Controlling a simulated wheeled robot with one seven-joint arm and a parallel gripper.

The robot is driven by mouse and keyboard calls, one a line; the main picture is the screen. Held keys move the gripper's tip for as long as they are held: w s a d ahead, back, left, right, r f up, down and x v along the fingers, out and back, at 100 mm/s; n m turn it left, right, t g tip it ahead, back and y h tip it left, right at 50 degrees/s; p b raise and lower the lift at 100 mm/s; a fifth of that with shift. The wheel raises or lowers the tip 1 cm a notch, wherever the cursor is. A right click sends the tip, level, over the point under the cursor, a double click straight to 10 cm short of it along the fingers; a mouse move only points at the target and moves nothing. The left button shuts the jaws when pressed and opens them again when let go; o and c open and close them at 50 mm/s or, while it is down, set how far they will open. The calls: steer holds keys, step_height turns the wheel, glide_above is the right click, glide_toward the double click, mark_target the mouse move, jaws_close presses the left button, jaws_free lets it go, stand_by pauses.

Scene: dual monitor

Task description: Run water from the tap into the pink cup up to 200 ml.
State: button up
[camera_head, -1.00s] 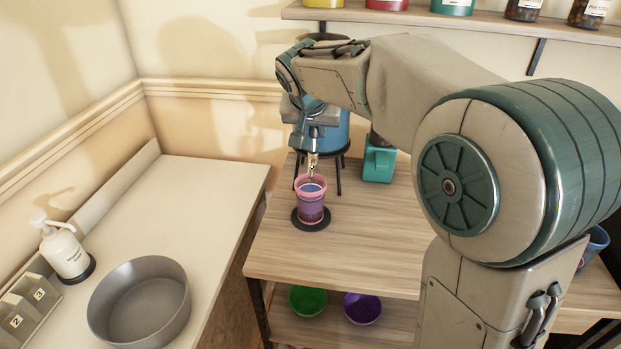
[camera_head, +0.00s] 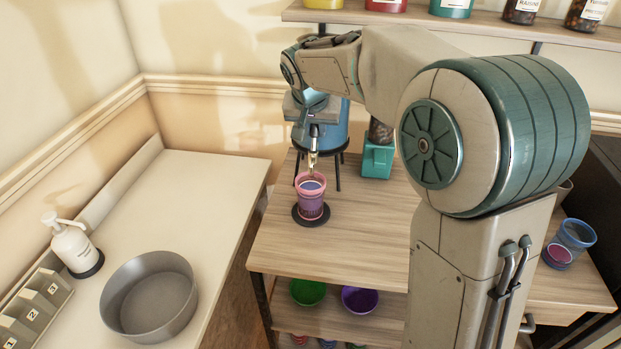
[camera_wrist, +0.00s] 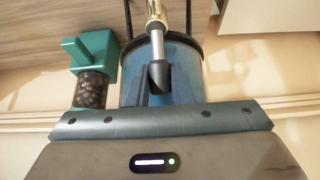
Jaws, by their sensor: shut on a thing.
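The pink cup (camera_head: 311,204) stands upright on a dark round coaster (camera_head: 297,219) under the tap's metal spout (camera_head: 312,158). Bluish-purple liquid shows inside the cup; its level against any marks is too small to read. The tap is on the blue water tank (camera_head: 335,130), which stands on black legs. My gripper (camera_head: 314,118) is at the tap above the cup. In the wrist view my gripper (camera_wrist: 160,92) is shut on the tap's dark handle (camera_wrist: 158,74), with the blue tank (camera_wrist: 190,75) behind it. The cup is not in the wrist view.
A teal dispenser with dark beans (camera_head: 378,158) stands right of the tank. A blue cup (camera_head: 572,242) is at the far right. A grey basin (camera_head: 150,298) and soap bottle (camera_head: 73,247) are on the left counter. The wooden table in front of the cup is clear.

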steer(key=shift+w+d+f+g+p, duration=0.15)
steer(key=shift+w+g+p, duration=0.4)
steer(key=shift+p, duration=1.75)
